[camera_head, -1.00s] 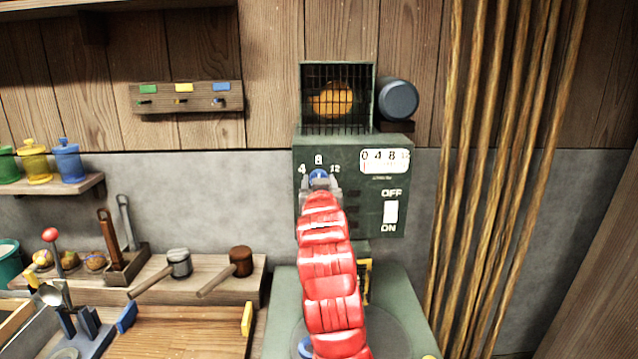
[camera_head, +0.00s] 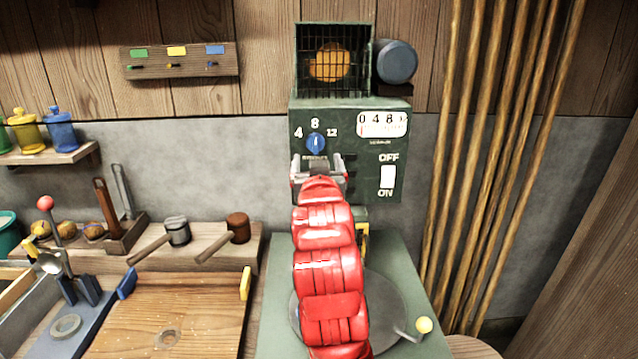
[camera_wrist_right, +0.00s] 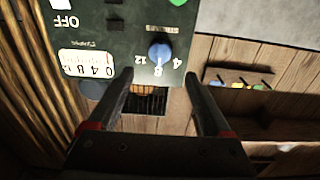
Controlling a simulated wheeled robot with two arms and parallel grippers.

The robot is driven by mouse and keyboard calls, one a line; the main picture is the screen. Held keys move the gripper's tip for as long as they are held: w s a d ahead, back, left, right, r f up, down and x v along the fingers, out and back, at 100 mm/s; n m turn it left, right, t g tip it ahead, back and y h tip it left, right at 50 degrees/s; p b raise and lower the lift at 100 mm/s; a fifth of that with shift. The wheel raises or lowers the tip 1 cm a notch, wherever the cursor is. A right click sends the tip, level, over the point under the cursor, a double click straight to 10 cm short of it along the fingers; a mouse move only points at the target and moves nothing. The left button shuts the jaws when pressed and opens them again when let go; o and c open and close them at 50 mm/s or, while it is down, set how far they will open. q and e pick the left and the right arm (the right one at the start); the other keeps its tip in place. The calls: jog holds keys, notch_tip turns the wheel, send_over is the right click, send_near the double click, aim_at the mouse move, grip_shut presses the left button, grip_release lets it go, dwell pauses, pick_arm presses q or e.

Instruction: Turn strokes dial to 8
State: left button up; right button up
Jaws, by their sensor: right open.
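The blue strokes dial (camera_head: 316,143) is on the front of the green machine box (camera_head: 350,108), with the marks 4, 8 and 12 around its top. Its white pointer line points up at the 8. The dial also shows in the right wrist view (camera_wrist_right: 159,52), upside down, with its pointer towards the 8. My right gripper (camera_head: 320,170) is open and empty, just below the dial and apart from it. In the right wrist view its two fingers (camera_wrist_right: 160,78) stand wide apart with nothing between them. My left gripper is not in view.
An OFF/ON switch (camera_head: 387,177) and a counter strip (camera_head: 382,124) are right of the dial. A wire cage (camera_head: 333,60) sits on top. A wooden board (camera_head: 180,325) and mallets (camera_head: 225,240) are at left.

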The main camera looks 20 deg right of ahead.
jog(key=b+v, duration=0.6)
jog(key=v, duration=0.2)
jog(key=shift+s, duration=0.2)
jog(key=shift+r, duration=0.1)
